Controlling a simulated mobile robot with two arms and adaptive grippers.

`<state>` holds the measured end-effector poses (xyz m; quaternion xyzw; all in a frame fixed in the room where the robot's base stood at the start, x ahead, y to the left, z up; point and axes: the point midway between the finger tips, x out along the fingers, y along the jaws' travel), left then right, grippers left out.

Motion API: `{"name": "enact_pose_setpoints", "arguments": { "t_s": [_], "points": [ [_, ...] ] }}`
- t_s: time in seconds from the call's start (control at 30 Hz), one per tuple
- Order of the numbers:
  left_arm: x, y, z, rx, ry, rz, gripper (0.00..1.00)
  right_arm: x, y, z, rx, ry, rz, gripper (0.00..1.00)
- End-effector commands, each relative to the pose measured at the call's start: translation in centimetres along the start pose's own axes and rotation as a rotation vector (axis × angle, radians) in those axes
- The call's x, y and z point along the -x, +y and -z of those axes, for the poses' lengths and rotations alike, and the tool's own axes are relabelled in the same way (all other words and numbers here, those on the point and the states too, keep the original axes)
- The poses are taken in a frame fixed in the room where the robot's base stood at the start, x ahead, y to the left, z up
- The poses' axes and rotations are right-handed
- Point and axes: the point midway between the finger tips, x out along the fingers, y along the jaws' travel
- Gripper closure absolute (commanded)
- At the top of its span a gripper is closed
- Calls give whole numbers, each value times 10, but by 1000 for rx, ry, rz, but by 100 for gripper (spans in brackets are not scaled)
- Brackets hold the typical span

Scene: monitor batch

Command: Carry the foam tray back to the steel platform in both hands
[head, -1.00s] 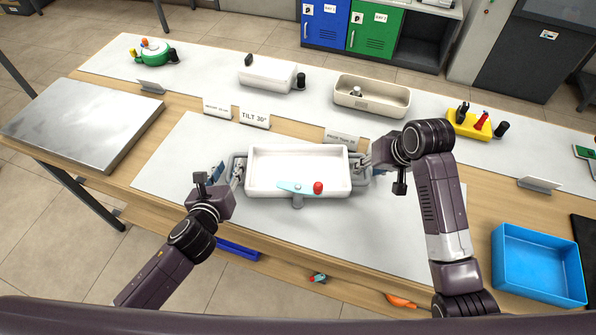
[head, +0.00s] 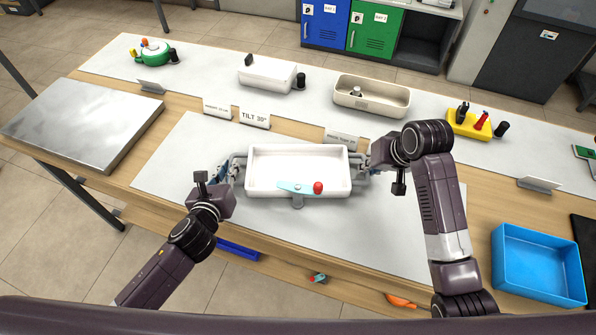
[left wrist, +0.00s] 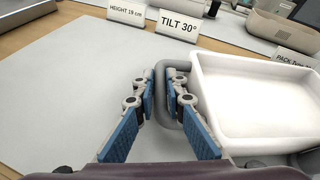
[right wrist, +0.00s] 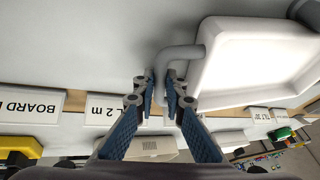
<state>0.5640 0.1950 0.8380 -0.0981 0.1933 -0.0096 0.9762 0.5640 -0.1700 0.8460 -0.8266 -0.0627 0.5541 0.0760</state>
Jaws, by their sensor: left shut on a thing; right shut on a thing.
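The white foam tray (head: 298,165) appears empty and stands at the middle of the near work surface, with a grey loop handle on each side. My left gripper (head: 230,170) is shut on the left handle (left wrist: 186,118), which passes between its blue-padded fingers. My right gripper (head: 367,163) is shut on the right handle (right wrist: 178,54). A teal lever (head: 292,187) with a red knob (head: 318,187) shows at the tray's front edge, above a grey stem. What supports the tray underneath is mostly hidden. The steel platform (head: 85,120) lies at the far left, its top bare.
Signs, including a "TILT 30°" card (head: 255,117), stand behind the tray. A beige bin (head: 371,103), a white box (head: 266,75) and a yellow tool holder (head: 468,124) are farther back. A blue bin (head: 538,262) is at right. The pale surface between tray and platform is clear.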

Motion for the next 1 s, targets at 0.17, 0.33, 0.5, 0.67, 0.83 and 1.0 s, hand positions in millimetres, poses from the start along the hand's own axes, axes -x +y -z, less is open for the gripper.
{"name": "enact_pose_setpoints", "arguments": {
  "t_s": [0.17,0.33,0.5,0.67,0.83,1.0],
  "points": [
    [1,-1,-3,0,-1,0,100,3,0,2,0,2,0,100],
    [5,-2,-12,0,-1,0,100,12,-2,6,0,3,0,100],
    [11,-6,-27,0,-1,0,100,27,-6,12,0,3,0,100],
    [16,-8,-40,0,-1,0,100,40,-8,17,0,2,0,100],
    [19,-10,-46,0,0,0,100,47,-10,20,0,2,0,100],
    [19,-10,-46,0,-1,0,100,46,-10,20,0,2,0,100]
  ]
}}
